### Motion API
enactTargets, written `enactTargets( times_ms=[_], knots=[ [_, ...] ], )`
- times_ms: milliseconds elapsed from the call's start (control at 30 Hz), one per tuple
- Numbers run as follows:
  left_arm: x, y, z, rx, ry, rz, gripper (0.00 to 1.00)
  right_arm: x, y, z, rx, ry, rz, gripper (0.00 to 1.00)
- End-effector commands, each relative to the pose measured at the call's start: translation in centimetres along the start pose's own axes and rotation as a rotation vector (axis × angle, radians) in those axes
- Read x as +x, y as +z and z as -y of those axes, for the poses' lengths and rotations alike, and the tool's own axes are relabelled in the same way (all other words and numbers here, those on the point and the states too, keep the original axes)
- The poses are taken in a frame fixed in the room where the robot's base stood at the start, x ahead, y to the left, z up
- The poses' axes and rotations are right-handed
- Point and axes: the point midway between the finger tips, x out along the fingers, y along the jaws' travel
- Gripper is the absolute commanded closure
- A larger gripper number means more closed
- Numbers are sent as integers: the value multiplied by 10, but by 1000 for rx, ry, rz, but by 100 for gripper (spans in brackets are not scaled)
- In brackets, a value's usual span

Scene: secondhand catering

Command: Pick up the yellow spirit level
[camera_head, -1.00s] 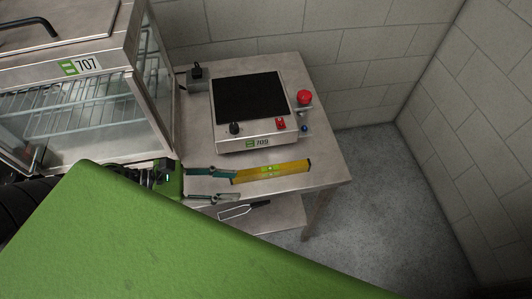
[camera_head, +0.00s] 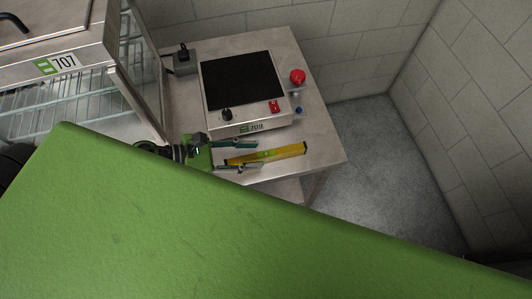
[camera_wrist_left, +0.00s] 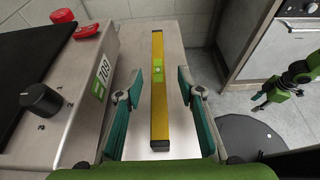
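The yellow spirit level (camera_head: 285,152) lies on the steel table in front of the hot plate, a green vial near its middle. In the left wrist view the level (camera_wrist_left: 158,110) runs lengthwise away from me. My left gripper (camera_head: 258,154) is open, with one teal finger on each side of the level's near part. In the left wrist view both fingers of the left gripper (camera_wrist_left: 160,82) stand apart from the level, with visible gaps. A green arm with a small gripper (camera_wrist_left: 263,100), apparently my right one, shows at the right; its finger opening is unclear.
A glass display case (camera_head: 90,90) labelled 707 is at the left. The table (camera_head: 322,130) is bare to the right of the level.

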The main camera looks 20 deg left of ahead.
Motion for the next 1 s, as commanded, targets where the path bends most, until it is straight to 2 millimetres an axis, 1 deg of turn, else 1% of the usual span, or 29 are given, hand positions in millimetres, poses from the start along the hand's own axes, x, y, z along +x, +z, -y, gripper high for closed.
enactTargets(
  times_ms=[100,267,433,600,700,900,967,1000],
  knots=[
    [5,0,0,0,-1,0,65,-2,-8,1,1,-1,-12,60],
    [14,0,-2,0,1,1,65,-7,-10,5,3,-6,-14,60],
    [36,-2,-6,-1,1,3,65,-17,-12,12,7,-14,-15,60],
    [54,-4,-5,0,1,1,65,-23,-12,12,7,-14,-14,60],
    [57,-6,-4,-1,-1,-1,65,-23,-11,11,6,-13,-13,60],
    [58,-7,-4,0,-1,-1,65,-22,-8,6,4,-8,-9,60],
    [58,-7,-4,0,-1,-1,81,-22,-7,6,4,-7,-8,60],
    [58,-7,-4,0,-1,-1,91,-22,-7,5,3,-6,-8,60]
  ],
)
